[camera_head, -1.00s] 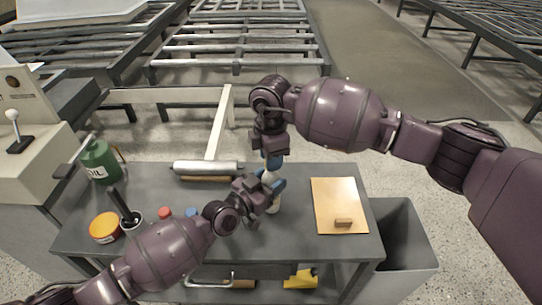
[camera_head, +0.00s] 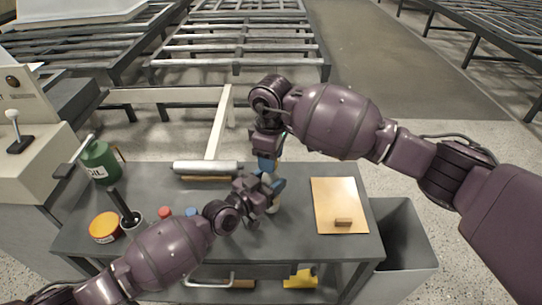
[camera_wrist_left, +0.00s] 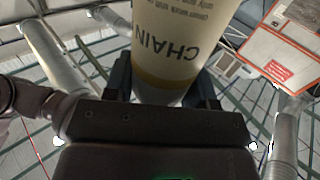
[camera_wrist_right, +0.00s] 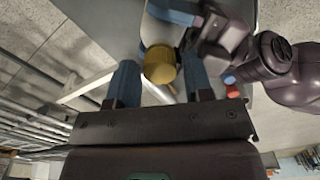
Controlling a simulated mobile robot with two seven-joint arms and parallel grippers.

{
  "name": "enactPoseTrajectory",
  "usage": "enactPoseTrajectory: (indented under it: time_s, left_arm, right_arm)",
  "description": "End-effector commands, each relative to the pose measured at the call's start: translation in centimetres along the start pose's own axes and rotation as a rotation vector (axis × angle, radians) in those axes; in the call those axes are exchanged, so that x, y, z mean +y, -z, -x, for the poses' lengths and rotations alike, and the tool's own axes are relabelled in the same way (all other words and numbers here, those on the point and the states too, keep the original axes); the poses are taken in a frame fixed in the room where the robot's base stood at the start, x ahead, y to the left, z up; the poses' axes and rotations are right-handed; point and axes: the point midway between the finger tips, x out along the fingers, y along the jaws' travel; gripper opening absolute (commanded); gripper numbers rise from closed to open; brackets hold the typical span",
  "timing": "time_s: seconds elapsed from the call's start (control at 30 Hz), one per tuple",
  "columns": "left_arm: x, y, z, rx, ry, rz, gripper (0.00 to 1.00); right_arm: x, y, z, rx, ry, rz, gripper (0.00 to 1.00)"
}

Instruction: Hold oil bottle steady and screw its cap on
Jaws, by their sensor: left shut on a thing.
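The oil bottle is white with a "CHAIN" label, which fills the upper middle of the left wrist view (camera_wrist_left: 178,45). My left gripper (camera_head: 272,186) is shut around its body. In the head view the bottle is mostly hidden by my grippers. A ribbed yellow cap (camera_wrist_right: 160,65) shows in the right wrist view at the end of the bottle (camera_wrist_right: 158,32); I cannot tell how tightly it sits. My right gripper (camera_head: 268,165) is above the bottle, pointing down. Its blue fingers (camera_wrist_right: 160,80) are open, one on each side of the cap, with small gaps.
On the grey workbench (camera_head: 160,187) stand a green oil can (camera_head: 99,162), an orange-lidded tin (camera_head: 104,228) and a dark cup (camera_head: 133,222). A metal roller (camera_head: 207,167) lies behind the grippers. A tan board (camera_head: 338,205) lies right, beside a grey bin (camera_head: 403,235).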

Motion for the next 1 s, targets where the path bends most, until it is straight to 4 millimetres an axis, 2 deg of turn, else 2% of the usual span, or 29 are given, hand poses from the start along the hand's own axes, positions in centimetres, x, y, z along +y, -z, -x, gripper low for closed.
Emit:
enactPoseTrajectory:
  time_s: [0.07,0.33,0.7,1.0]
  left_arm:
    - [0.0,0.0,0.0,-0.001,0.000,0.000,0.00]
    - [0.0,0.0,0.0,0.000,0.000,0.000,0.00]
    - [0.0,0.0,0.0,0.000,0.000,0.000,0.00]
    - [0.0,0.0,0.0,0.000,0.000,0.000,0.00]
  right_arm:
    - [0.0,0.0,0.0,0.000,0.000,0.000,0.57]
    - [0.0,0.0,0.1,0.000,0.000,0.001,0.57]
    - [0.0,0.1,3.9,0.001,0.001,0.002,0.57]
    - [0.0,0.0,4.5,0.000,0.000,0.001,0.57]
